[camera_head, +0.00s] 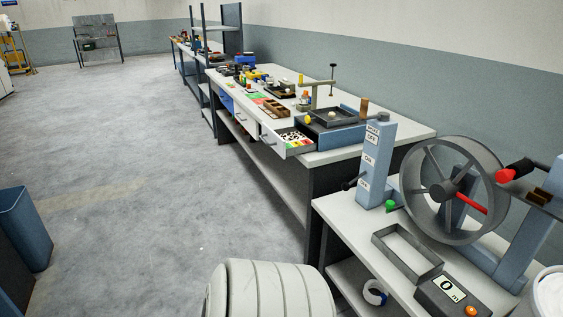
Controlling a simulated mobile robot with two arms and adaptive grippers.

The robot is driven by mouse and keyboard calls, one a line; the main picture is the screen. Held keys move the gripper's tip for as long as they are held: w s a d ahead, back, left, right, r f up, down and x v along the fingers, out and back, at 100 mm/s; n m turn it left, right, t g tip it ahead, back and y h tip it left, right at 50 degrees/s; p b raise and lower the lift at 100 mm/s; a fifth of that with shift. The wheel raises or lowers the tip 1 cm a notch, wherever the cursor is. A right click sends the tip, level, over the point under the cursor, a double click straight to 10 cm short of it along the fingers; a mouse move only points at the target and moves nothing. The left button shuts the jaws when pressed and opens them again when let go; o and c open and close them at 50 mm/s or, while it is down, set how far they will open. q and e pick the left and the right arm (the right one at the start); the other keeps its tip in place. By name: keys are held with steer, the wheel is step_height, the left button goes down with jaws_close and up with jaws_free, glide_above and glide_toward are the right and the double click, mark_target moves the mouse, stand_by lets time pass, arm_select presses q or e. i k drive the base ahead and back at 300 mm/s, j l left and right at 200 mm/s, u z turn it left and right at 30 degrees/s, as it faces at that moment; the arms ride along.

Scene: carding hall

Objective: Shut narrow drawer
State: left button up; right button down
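The long workbench (345,153) stands along the right wall. A white-fronted drawer (271,140) under its near end is pulled out, and small white, red, yellow and green items show inside. A second white front (242,118) is farther along the same bench edge; I cannot tell how far out it stands. A blue front (226,101) is beyond that. I cannot tell for sure which of these is the narrow drawer. Neither of my grippers is in view.
A nearer table (345,222) at the right holds a large grey spoked wheel (454,190), a grey frame (407,252) and a counter (452,297). A blue bin (25,228) stands at the left. The grey floor (150,190) left of the benches is clear.

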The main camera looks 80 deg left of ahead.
mark_target(297, 139)
steer(key=u, duration=2.45)
